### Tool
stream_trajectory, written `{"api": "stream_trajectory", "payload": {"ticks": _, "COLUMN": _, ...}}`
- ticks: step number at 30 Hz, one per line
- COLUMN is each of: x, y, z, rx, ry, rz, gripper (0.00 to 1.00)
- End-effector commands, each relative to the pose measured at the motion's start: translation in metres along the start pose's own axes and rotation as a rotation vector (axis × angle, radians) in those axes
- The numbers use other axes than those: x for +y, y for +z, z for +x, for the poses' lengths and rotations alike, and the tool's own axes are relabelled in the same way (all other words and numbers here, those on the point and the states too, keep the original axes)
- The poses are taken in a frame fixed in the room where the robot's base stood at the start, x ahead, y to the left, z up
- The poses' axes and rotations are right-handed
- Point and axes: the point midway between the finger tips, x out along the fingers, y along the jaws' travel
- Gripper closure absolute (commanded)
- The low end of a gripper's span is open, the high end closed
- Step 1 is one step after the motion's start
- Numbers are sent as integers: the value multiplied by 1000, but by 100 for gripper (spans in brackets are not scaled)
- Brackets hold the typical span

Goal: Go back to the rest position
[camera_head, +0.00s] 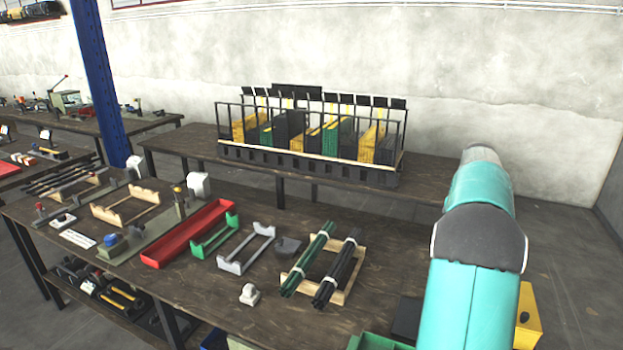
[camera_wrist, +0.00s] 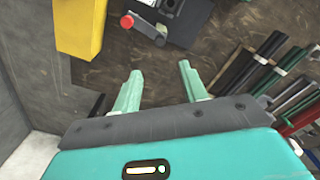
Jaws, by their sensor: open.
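My gripper (camera_wrist: 160,82) shows in the wrist view with its two pale green fingers apart and nothing between them. In the head view my teal arm rises at the right, and the gripper itself cannot be made out there. The wooden workbench (camera_head: 195,290) spreads left of my arm. On it lie green and black rod bundles (camera_head: 330,262) across a wooden rack. The wrist view shows dark and green rods (camera_wrist: 255,62) to the right of the fingers, apart from them.
A red tray (camera_head: 188,234), a green holder (camera_head: 213,238) and a grey holder (camera_head: 246,250) stand on the bench. A rack of yellow, green and black parts (camera_head: 310,135) stands on the back table. A blue post (camera_head: 97,80) rises at the left. A yellow object (camera_wrist: 80,28) shows in the wrist view.

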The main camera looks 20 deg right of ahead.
Motion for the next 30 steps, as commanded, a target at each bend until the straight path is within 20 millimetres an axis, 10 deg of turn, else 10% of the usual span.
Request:
{"api": "stream_trajectory", "payload": {"ticks": 8, "x": -29, "y": -3, "z": -17, "rx": 26, "ry": 7, "rz": -9, "gripper": 57}}
{"api": "stream_trajectory", "payload": {"ticks": 20, "x": -208, "y": 26, "z": -84, "rx": 176, "ry": 21, "rz": -61, "gripper": 57}}
{"api": "stream_trajectory", "payload": {"ticks": 30, "x": -342, "y": 106, "z": -97, "rx": 308, "ry": 6, "rz": -125, "gripper": 57}}
